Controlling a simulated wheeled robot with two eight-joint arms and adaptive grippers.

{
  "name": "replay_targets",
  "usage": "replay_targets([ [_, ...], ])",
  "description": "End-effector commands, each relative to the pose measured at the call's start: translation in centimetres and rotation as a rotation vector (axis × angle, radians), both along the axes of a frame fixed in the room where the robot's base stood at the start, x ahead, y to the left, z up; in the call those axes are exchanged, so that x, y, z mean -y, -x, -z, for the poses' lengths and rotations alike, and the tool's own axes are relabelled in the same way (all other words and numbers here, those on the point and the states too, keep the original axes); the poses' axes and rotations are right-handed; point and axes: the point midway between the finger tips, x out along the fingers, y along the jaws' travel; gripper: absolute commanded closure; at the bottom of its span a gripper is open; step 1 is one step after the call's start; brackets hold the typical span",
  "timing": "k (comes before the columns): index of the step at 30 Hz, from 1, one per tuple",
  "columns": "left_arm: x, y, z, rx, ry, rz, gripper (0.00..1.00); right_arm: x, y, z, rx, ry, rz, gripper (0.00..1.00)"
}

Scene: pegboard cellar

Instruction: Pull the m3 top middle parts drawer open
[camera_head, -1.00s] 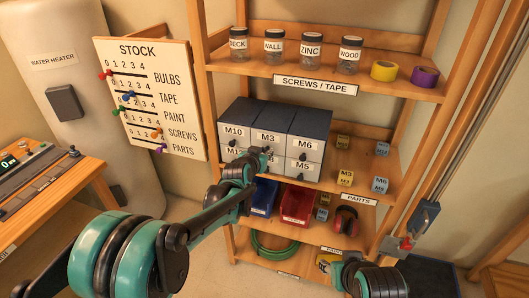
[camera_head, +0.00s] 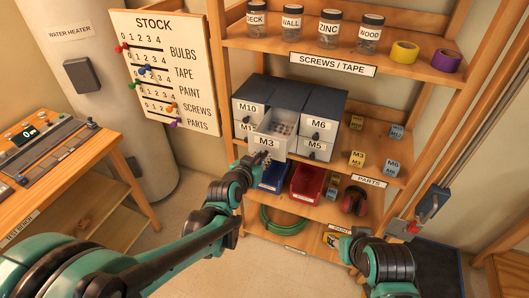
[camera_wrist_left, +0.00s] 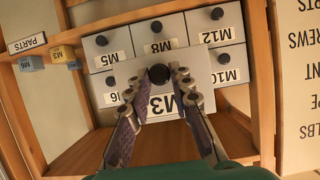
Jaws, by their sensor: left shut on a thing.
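The M3 drawer (camera_head: 264,143) sticks out from the top middle of the dark parts cabinet (camera_head: 308,92), and small parts show inside it. My left gripper (camera_head: 258,161) is in front of it. In the left wrist view the left gripper (camera_wrist_left: 162,84) is shut on the black knob (camera_wrist_left: 159,74) of the M3 drawer front (camera_wrist_left: 190,66), whose label reads upside down. The other drawers, M10, M6 and M5 among them, look shut. The drawer hides the M8 front in the head view. Of my right arm only links show, at the lower right; its gripper is not seen.
The cabinet stands on a wooden shelf with small labelled boxes (camera_head: 357,158) to its right. Jars (camera_head: 329,30) and tape rolls (camera_head: 404,52) stand above. Blue (camera_head: 273,177) and red (camera_head: 307,184) bins sit below. The stock board (camera_head: 165,75) hangs at left.

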Motion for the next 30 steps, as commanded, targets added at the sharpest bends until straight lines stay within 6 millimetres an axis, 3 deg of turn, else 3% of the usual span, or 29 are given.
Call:
replay_targets([
  [8, 0.0, 0.0, 0.1, -0.001, 0.000, 0.001, 1.00, 0.0, 0.0, 0.0, 0.000, 0.000, 0.000, 0.60],
  [9, 0.0, 0.0, 0.1, -0.001, 0.000, 0.001, 0.68, 0.0, 0.0, 0.0, 0.000, 0.000, 0.000, 0.60],
  [10, 0.0, 0.0, 0.1, -0.001, 0.000, 0.001, 0.61, 0.0, 0.0, 0.0, 0.000, 0.000, 0.000, 0.60],
  [22, -0.1, 0.4, -0.2, 0.000, 0.000, 0.000, 0.59, 0.0, 0.0, 0.0, 0.000, 0.000, 0.000, 0.60],
  [30, -1.3, 3.9, -1.7, 0.000, 0.001, -0.001, 0.59, 0.0, 0.0, 0.0, 0.000, 0.000, 0.000, 0.60],
])
